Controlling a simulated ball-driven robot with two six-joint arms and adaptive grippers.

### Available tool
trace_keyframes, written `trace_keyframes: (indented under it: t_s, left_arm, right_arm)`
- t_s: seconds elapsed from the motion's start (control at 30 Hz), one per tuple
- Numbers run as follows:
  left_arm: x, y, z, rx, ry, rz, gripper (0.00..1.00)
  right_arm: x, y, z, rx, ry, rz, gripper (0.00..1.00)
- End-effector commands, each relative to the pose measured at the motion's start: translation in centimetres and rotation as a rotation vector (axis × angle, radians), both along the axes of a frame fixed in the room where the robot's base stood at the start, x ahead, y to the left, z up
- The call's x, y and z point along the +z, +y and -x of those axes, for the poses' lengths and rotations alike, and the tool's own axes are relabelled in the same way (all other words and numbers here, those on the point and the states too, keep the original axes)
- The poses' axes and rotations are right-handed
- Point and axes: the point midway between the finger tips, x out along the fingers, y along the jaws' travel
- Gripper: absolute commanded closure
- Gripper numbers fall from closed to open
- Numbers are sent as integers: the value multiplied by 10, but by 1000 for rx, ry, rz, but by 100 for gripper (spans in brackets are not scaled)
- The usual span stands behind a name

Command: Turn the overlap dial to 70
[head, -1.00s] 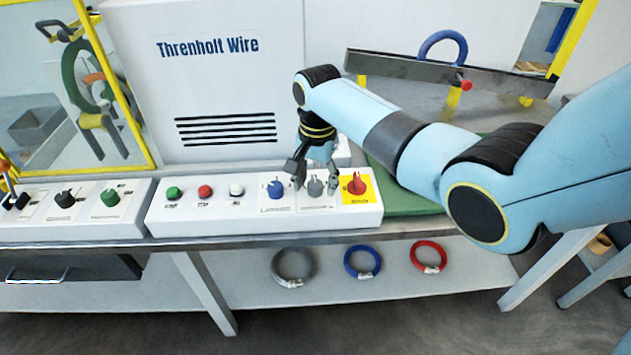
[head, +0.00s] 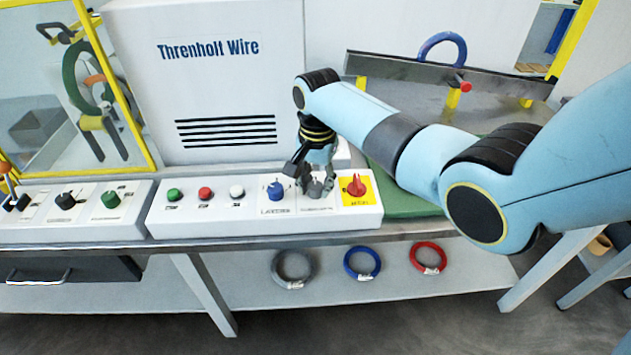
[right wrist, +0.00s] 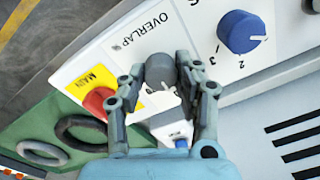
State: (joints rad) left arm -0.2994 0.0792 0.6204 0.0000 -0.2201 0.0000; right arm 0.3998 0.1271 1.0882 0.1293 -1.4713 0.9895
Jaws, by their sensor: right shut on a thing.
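The overlap dial is a grey knob (right wrist: 162,70) beside the printed word OVERLAP in the right wrist view. In the head view the grey knob (head: 316,188) sits between the blue knob (head: 276,190) and the red main switch (head: 357,186), partly covered by my fingers. My right gripper (head: 318,176) points down at it, with its fingers around the knob. In the right wrist view the fingers of the right gripper (right wrist: 165,88) are on both sides of the knob, shut on it. The dial's pointer and scale reading are hidden. My left gripper is not in view.
The white panel (head: 180,222) also carries green (head: 174,195), red (head: 205,194) and white (head: 237,192) buttons. The blue knob stands close beside my fingers. A second panel (head: 100,228) is on the left.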

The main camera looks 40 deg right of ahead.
Motion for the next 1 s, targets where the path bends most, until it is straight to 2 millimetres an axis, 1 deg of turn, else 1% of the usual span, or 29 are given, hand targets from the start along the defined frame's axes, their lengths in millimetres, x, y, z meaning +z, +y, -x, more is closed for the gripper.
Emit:
trace_keyframes:
  t_s: [0.27,0.6,1.0]
  left_arm:
    - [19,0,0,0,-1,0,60]
    - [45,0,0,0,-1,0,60]
    - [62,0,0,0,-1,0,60]
  right_arm:
    - [4,0,0,-148,1,0,100]
    - [4,1,-1,-461,0,-1,100]
    - [2,0,-1,-809,-1,0,100]
